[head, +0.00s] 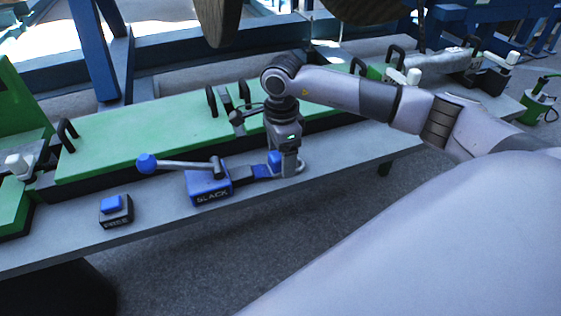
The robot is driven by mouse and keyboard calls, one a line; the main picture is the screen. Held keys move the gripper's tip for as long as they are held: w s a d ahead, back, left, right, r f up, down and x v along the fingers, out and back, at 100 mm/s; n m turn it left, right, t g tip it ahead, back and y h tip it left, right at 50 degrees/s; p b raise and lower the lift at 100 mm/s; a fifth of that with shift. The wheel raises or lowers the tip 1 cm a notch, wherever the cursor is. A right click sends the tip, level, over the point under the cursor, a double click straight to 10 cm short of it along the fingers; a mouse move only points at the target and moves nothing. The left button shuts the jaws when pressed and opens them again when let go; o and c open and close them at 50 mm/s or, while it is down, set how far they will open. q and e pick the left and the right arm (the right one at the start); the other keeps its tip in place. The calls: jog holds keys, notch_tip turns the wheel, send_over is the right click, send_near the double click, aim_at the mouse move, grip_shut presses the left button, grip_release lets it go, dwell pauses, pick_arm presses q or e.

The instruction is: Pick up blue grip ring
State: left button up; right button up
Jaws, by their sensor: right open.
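My right gripper (284,168) points down over the front ledge of the bench, just right of the blue box marked SLACK (208,187). A small blue piece (274,158), which looks like the blue grip ring, shows at the gripper's fingers. The gripper hides much of it, so its full shape and whether the fingers touch it cannot be told. The jaws are open around or beside this spot. A thin curved edge shows just right of the fingers. My left gripper is not in view.
A lever with a blue ball (147,163) reaches left from the SLACK box. A blue button box marked FREE (116,211) sits farther left. A green panel (150,135) with black handles lies behind. The ledge right of the gripper looks mostly clear.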

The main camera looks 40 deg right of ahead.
jog(key=shift+f, duration=0.95)
jog(key=shift+c, duration=0.3)
jog(key=c, duration=1.2)
jog(key=shift+r, duration=0.1)
notch_tip(320, 180, up, 20)
